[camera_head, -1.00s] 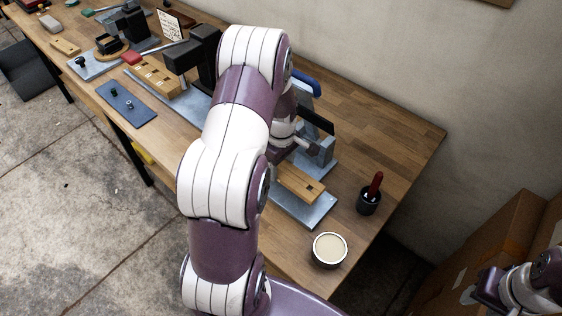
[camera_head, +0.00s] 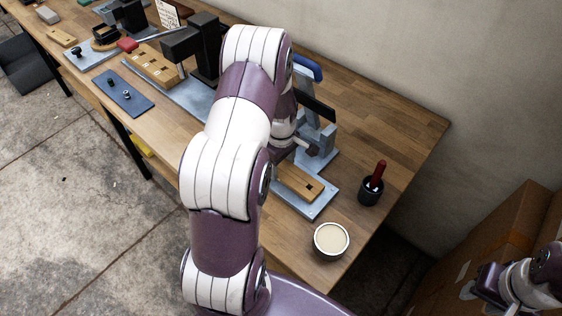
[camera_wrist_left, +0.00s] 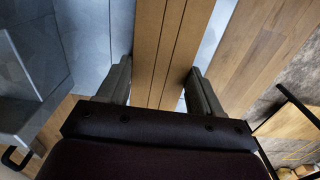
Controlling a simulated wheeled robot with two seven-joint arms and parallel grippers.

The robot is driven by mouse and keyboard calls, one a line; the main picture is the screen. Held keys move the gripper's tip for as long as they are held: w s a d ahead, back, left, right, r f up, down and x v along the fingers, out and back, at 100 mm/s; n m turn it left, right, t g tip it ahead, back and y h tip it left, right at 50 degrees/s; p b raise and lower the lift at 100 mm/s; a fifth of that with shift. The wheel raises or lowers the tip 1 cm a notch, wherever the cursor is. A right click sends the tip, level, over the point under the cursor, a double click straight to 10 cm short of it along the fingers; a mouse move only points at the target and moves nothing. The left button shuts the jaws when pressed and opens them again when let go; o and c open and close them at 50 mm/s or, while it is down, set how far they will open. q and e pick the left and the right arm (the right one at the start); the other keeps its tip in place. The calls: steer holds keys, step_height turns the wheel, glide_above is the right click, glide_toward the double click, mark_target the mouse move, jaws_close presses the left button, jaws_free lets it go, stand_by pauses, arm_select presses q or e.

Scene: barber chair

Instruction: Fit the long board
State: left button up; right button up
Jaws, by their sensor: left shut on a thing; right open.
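The long board (camera_wrist_left: 163,50) is a brown wooden piece with grooves along its length. In the left wrist view it runs between the two fingers of my left gripper (camera_wrist_left: 160,85), which is shut on it. A grey metal surface lies beyond it. In the head view my left arm hides the left gripper and most of what it holds. A wooden piece with a dark square hole (camera_head: 300,183) shows to the right of the arm, over a grey plate (camera_head: 318,208). I cannot tell if it is the same board. My right gripper (camera_head: 482,287) is at the lower right, away from the bench.
On the bench stand a cream-filled round tub (camera_head: 331,240), a dark cup with a red handle (camera_head: 371,188), a blue plate with knobs (camera_head: 124,93), a wooden block with slots (camera_head: 152,66) and a black clamp-like fixture (camera_head: 192,45). Cardboard boxes (camera_head: 490,230) stand right of the bench.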

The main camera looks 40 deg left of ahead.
arm_select(q)
steer(key=o, duration=1.2)
steer(key=shift+o, duration=0.2)
step_height(320, 180, up, 13)
steer(key=b, duration=0.1)
steer(key=shift+f, duration=0.15)
steer(key=shift+s, duration=0.1)
